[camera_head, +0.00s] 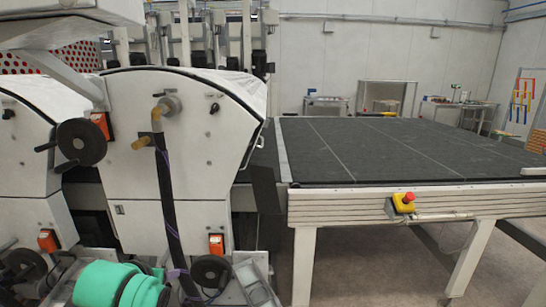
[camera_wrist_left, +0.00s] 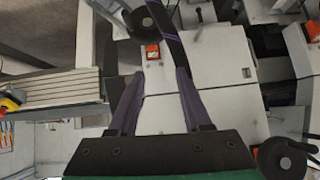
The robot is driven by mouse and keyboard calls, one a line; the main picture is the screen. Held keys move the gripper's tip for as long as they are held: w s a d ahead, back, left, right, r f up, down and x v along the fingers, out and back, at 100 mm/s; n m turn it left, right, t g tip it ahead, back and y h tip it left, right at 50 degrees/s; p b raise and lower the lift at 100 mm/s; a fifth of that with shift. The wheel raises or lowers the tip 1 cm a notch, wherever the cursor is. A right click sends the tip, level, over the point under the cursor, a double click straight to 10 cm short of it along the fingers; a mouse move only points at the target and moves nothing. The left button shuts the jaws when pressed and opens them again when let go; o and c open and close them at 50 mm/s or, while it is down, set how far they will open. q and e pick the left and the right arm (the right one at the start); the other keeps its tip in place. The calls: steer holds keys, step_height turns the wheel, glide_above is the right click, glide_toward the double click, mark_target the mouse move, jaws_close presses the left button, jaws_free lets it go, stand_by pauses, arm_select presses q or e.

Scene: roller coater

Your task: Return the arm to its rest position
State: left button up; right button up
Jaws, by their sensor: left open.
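My left gripper (camera_wrist_left: 158,80) shows in the left wrist view with its two dark purple fingers spread apart and nothing between them. Beyond the fingers is the white panel (camera_wrist_left: 215,65) of the roller coater, with an orange switch (camera_wrist_left: 152,52). In the head view, green parts of my left arm are low at the bottom left, in front of the roller coater (camera_head: 185,140). The fingertips are hard to make out there. My right gripper is in neither view.
Black handwheels (camera_head: 82,142) and (camera_head: 211,272) stick out from the machine. A dark conveyor bed (camera_head: 400,145) extends right, with a red and yellow emergency stop (camera_head: 403,202) on its front rail. Open floor (camera_head: 370,265) lies beneath the bed.

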arm_select(q)
steer(key=s+d+f+m+g+h, duration=0.1)
steer(key=s+f+g, duration=0.2)
steer(key=s+f, duration=0.75)
steer(key=s+d+f+m+g, duration=0.1)
steer(key=s+d+f+g, duration=0.15)
steer(key=s+f, duration=0.75)
steer(key=s+f+g, duration=0.1)
steer(key=s+f, duration=0.1)
steer(key=f, duration=0.9)
steer(key=s+f+g, duration=0.1)
steer(key=s+f, duration=0.1)
steer(key=f, duration=0.9)
steer(key=s+a+f, duration=0.2)
steer(key=s+f, duration=0.4)
steer(key=s, duration=0.2)
steer(key=s+a+f, duration=0.1)
steer(key=s+f, duration=0.6)
steer(key=s, duration=0.1)
steer(key=shift+a+f+m+g, duration=0.15)
steer(key=shift+a+m+g, duration=0.2)
steer(key=shift+g, duration=0.1)
